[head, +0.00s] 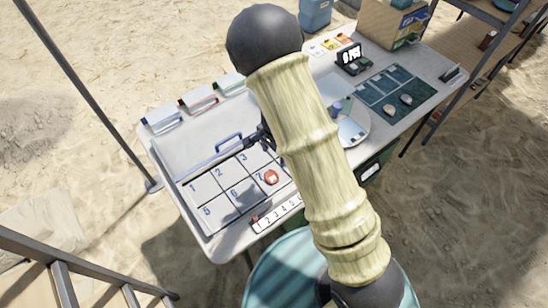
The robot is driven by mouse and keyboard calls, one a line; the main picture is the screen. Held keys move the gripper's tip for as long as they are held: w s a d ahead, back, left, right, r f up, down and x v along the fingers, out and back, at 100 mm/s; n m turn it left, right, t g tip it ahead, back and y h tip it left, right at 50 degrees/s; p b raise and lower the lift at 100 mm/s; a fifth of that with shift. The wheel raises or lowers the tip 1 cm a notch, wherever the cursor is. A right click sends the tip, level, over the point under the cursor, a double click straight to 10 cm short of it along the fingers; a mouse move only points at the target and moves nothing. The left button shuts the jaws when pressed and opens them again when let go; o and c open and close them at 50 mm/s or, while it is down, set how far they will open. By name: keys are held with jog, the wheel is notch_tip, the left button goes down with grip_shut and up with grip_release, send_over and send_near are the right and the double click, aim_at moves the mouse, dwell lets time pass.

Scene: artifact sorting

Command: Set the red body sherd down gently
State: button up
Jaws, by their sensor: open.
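The red body sherd (271,177) lies in the cell marked 7 of a white numbered grid tray (209,190) on the table. It looks small and round, with a pale patch on it. My gripper (256,141) is dark and small in this view, above the back part of the grid near the cell marked 3. It is open and appears apart from the sherd. My large arm link hides the right end of the grid. The fingertips are too small to make out clearly.
The white table (325,75) also holds several small boxes (162,119) along its back left edge, a blue handle (229,141), a scale ruler (276,214) at the front, a round white plate (352,131), and a dark green mat (404,108) with grey stones. A cardboard box (391,24) stands at the back right.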

jog(key=shift+s+a+r, duration=0.1)
jog(key=shift+s+a, duration=0.1)
jog(key=shift+a, duration=0.15)
jog(key=shift+d, duration=0.1)
jog(key=s+d+r+n+t, duration=0.1)
jog(key=s+d+r+n, duration=0.4)
jog(key=r, duration=0.4)
jog(key=s+d+r+n+t, duration=0.1)
jog(key=s+d+r+n, duration=0.4)
jog(key=s+d+r, duration=0.2)
jog(key=shift+d+r, duration=0.6)
jog(key=shift+r, duration=0.35)
